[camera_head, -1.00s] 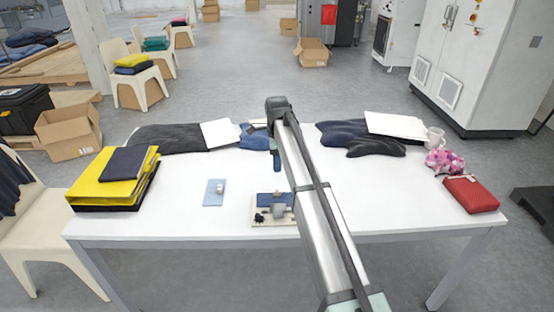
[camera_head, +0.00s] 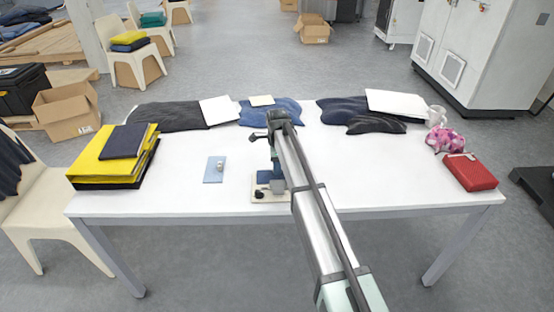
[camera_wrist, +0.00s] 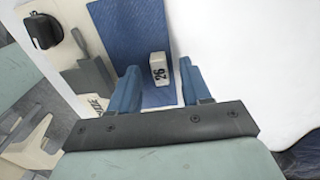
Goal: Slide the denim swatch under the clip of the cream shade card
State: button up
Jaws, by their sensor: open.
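The cream shade card (camera_head: 270,196) lies on the table near the front middle, and its left part shows in the wrist view (camera_wrist: 72,12). It carries a black knob (camera_wrist: 43,31) and a grey clip (camera_wrist: 90,72). The blue denim swatch (camera_wrist: 118,28) lies flat beside the clip; I cannot tell if any edge is under it. A small white block marked 26 (camera_wrist: 158,69) sits on the swatch. My gripper (camera_wrist: 160,82) is open, with its blue fingers on either side of the block. In the head view my gripper (camera_head: 275,168) is low over the card and hides part of it.
A pale blue card (camera_head: 213,172) with a small knob-like piece lies to the left. Dark garments (camera_head: 180,116) line the back edge.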

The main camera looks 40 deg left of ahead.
jog(key=shift+f, duration=0.2)
jog(key=shift+c, duration=0.2)
grip_shut()
